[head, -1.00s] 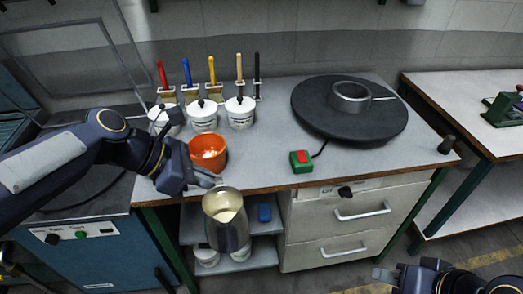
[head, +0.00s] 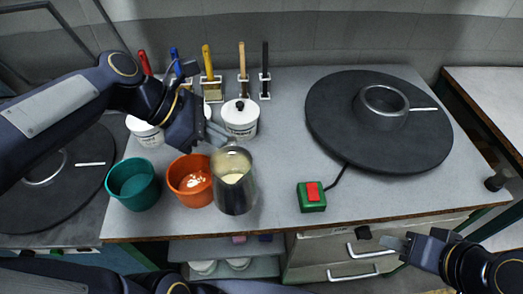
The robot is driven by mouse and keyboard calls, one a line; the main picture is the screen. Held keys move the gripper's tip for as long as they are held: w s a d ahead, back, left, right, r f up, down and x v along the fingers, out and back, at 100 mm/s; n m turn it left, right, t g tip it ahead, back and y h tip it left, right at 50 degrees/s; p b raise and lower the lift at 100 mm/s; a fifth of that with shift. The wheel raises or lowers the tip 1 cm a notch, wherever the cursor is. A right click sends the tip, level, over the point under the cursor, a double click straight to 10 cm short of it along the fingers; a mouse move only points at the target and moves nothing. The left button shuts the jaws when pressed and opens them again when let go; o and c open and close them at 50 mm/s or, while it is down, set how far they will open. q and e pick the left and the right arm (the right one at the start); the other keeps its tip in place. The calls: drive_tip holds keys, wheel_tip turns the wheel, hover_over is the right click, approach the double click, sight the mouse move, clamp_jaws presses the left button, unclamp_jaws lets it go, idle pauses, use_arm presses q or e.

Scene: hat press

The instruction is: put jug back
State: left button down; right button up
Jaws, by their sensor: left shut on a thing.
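The jug (head: 234,190) is a grey metal pitcher with pale cream-coloured contents visible inside. It is upright at the front of the worktop, just right of the orange bowl (head: 190,181). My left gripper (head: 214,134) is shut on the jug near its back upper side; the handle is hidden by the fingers. Whether the jug's base touches the worktop cannot be told. My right gripper (head: 397,242) is empty at the lower right, in front of the drawers, with its fingers seen too small to judge the gap.
A teal bowl (head: 133,184) stands left of the orange bowl. White lidded tubs (head: 240,118) and upright coloured-handled tools (head: 208,66) are behind. A green box with a red button (head: 311,196) and a large black round plate (head: 378,122) are to the right. Bare worktop lies between jug and button box.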

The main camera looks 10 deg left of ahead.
use_arm(q)
drive_tip(key=shift+w+d+f, duration=0.45)
drive_tip(key=shift+w+f, duration=1.65)
drive_tip(key=shift+w, duration=0.05)
drive_tip(key=shift+w+d+f, duration=0.4)
drive_tip(key=shift+w+f, duration=1.75)
drive_tip(key=shift+w+d+f, duration=0.45)
drive_tip(key=shift+w+f, duration=1.65)
drive_tip(key=shift+w, duration=0.05)
drive_tip(key=shift+f+b, duration=0.15)
drive_tip(key=shift+b, duration=0.15)
drive_tip(key=c, duration=1.6)
unclamp_jaws()
drive_tip(key=shift+o, duration=0.2)
